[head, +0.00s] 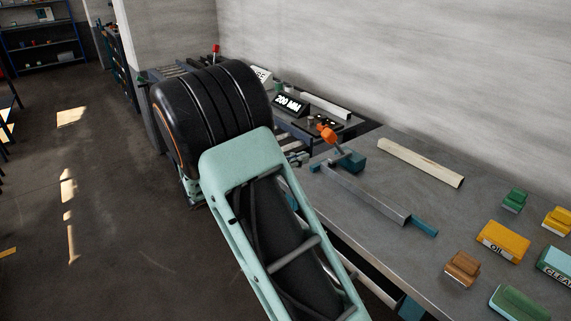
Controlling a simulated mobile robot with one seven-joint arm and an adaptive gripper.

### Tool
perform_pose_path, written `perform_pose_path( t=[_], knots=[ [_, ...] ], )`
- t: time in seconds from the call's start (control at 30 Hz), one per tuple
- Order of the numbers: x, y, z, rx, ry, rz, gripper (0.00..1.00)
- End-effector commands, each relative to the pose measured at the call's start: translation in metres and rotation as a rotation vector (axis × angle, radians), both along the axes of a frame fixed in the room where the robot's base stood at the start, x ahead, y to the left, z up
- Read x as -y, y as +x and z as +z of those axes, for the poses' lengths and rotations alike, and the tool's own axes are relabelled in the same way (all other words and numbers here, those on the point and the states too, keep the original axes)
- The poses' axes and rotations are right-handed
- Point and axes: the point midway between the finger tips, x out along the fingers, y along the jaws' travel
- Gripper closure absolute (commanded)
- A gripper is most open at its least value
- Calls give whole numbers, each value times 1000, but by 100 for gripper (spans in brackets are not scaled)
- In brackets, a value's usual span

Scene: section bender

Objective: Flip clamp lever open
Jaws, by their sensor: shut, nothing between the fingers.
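A lever with an orange grip (326,132) stands tilted on the bench, its dark shaft running down to a teal block (351,162). It looks like the clamp lever, leaning up and to the left. My mint-green arm (238,158) fills the lower middle, left of the lever and in front of the bench. I cannot make out my gripper; my arm seems to hide it. Small metal parts (297,158) show at the arm's right edge, too small to identify. A long grey bar (365,194) lies in front of the teal block.
A pale bar (420,162) lies along the back of the bench (400,245). A "200 MM" sign (290,104) stands farther back. Yellow (503,241), green (515,200) and brown (462,268) blocks sit at the right. Open floor (105,215) lies at the left.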

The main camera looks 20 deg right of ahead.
Motion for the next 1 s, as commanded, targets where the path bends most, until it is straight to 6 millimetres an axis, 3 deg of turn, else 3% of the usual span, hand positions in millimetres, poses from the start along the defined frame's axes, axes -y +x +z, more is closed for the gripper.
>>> perform_pose_path(
  t=[0.1,0.33,1.0],
  knots=[
    [24,8,-4,0,0,-3,100],
    [47,17,17,3,0,-1,100],
    [53,20,26,-3,12,1,100]
  ],
)
